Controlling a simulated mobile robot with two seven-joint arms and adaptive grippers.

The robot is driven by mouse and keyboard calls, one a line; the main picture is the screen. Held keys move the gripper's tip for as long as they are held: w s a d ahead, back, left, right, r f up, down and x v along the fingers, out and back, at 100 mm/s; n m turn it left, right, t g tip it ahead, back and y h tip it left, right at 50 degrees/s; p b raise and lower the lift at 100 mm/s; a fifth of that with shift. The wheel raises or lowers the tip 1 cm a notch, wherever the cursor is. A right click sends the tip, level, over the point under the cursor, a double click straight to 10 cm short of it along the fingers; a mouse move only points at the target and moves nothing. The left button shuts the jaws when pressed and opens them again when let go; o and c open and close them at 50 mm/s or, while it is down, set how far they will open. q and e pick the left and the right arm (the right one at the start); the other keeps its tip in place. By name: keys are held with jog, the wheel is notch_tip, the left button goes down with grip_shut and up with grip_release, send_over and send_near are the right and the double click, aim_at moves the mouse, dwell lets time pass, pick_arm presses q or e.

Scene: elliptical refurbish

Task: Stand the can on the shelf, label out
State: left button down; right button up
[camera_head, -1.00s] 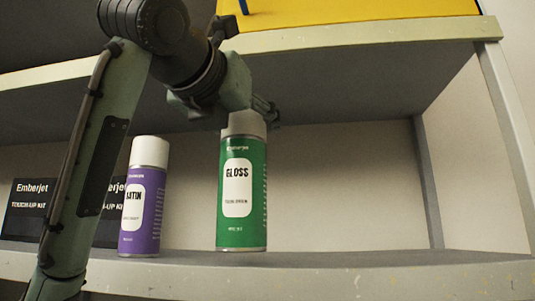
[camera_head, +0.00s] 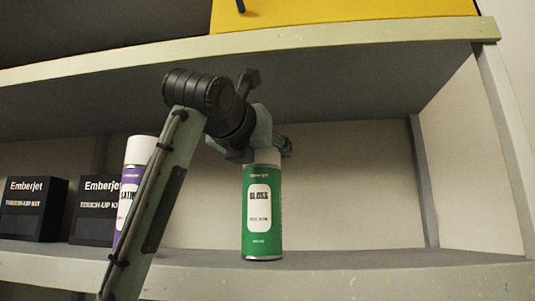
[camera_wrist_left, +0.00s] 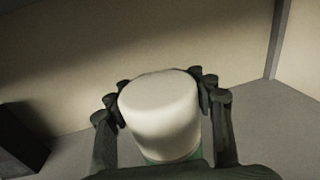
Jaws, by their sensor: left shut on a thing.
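The green can (camera_head: 262,215) stands upright in the shelf bay. Its "GLOSS" label (camera_head: 259,206) faces out toward the head camera. Its base is at the level of the lower shelf board (camera_head: 390,262); I cannot tell whether it touches. My left gripper (camera_head: 263,152) comes from above and behind my arm and is shut on the can's pale cap. In the left wrist view the cap (camera_wrist_left: 160,110) sits between the fingers of the left gripper (camera_wrist_left: 158,88), with a little green below it. My right gripper is not in view.
A purple "SATIN" can (camera_head: 130,190), partly hidden by my left arm, stands left of the green can. Two dark "Emberjet" boxes (camera_head: 33,210) are farther left. The upper board (camera_head: 350,37) bears a yellow case (camera_head: 330,14). The bay right of the green can is clear.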

pick_arm(q)
jog(key=c, duration=0.6)
grip_release()
jog(key=shift+f, duration=0.1)
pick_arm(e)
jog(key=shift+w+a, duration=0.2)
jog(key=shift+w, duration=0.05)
pick_arm(q)
jog(key=b+v, duration=0.1)
jog(key=v, duration=1.1)
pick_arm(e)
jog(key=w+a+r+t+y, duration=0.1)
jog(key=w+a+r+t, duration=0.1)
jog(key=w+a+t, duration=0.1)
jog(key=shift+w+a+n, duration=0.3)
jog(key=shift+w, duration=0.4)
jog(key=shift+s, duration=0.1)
